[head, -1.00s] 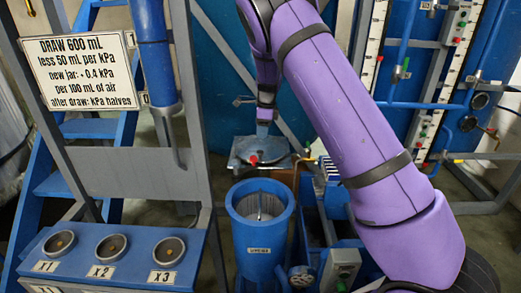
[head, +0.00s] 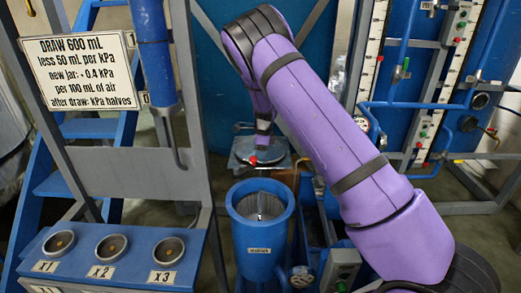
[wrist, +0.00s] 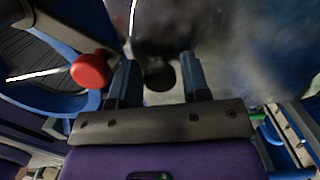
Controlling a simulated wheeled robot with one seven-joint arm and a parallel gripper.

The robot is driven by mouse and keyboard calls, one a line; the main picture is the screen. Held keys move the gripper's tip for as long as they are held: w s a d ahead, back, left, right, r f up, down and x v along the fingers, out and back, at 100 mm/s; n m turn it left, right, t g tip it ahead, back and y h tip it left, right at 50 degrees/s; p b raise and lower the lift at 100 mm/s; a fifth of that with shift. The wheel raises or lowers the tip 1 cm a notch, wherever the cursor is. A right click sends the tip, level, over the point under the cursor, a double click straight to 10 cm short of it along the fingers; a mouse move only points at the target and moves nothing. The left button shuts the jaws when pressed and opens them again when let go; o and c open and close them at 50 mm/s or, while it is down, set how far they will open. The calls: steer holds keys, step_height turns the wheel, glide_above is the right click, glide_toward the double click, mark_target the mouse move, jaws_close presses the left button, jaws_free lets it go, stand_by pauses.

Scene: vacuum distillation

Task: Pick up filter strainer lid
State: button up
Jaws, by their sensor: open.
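The filter strainer lid appears to be the grey metal plate (head: 275,152) behind the blue strainer vessel (head: 260,235) in the head view. Its shiny surface fills the upper middle of the wrist view (wrist: 220,45). A dark round knob (wrist: 160,77) shows between my fingers. A red ball knob (wrist: 90,70) on a thin rod is just left of the left finger; it also shows at the plate's front in the head view (head: 253,161). My gripper (wrist: 158,65) is open, with its fingers either side of the dark knob. Whether they touch it I cannot tell.
The blue vessel stands open in front of the plate; its rim shows at left in the wrist view (wrist: 75,103). A pressure gauge (head: 301,277) and blue box equipment lie to its right. A grey frame (head: 200,170) with a blue panel stands left.

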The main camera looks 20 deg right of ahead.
jaws_close()
steer(key=shift+r, duration=0.1)
